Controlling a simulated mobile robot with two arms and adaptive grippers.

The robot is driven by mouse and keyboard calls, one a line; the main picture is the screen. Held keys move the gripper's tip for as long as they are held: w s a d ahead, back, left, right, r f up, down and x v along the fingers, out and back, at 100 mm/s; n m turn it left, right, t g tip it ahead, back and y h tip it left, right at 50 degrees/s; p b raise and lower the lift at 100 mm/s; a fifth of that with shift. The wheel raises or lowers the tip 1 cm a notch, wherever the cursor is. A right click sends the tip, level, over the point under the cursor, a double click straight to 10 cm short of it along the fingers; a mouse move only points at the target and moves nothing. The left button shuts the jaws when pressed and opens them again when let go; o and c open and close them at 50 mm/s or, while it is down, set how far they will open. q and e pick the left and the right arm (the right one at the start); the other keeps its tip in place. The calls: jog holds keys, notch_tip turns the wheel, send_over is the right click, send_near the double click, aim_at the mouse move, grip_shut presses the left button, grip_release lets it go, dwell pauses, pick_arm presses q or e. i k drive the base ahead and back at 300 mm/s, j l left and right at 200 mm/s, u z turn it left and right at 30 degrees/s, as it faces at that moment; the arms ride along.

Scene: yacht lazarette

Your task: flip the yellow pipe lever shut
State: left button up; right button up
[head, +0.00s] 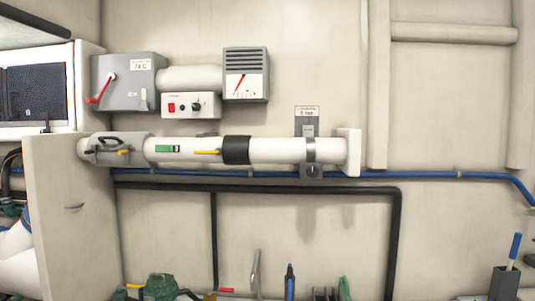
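A thick white pipe (280,150) runs level along the wall. A small yellow lever (208,152) lies along the pipe, just left of a black band. A third yellow piece (134,286) sticks out beside a green body (160,287) at the bottom edge, partly cut off. I cannot tell which of these is the task's lever, nor whether any is open or shut. Neither gripper is in view.
A grey switch box with a red lever (101,88), a control box (191,105) and a gauge (245,74) are above the pipe. A blue hose (430,175) and black tubing (393,230) run below. A pale panel (70,220) stands at left. Tools line the bottom edge.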

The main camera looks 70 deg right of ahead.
aim_at(218, 152)
jog(key=z, duration=1.85)
jog(key=i+j, duration=0.15)
jog(key=j, duration=0.2)
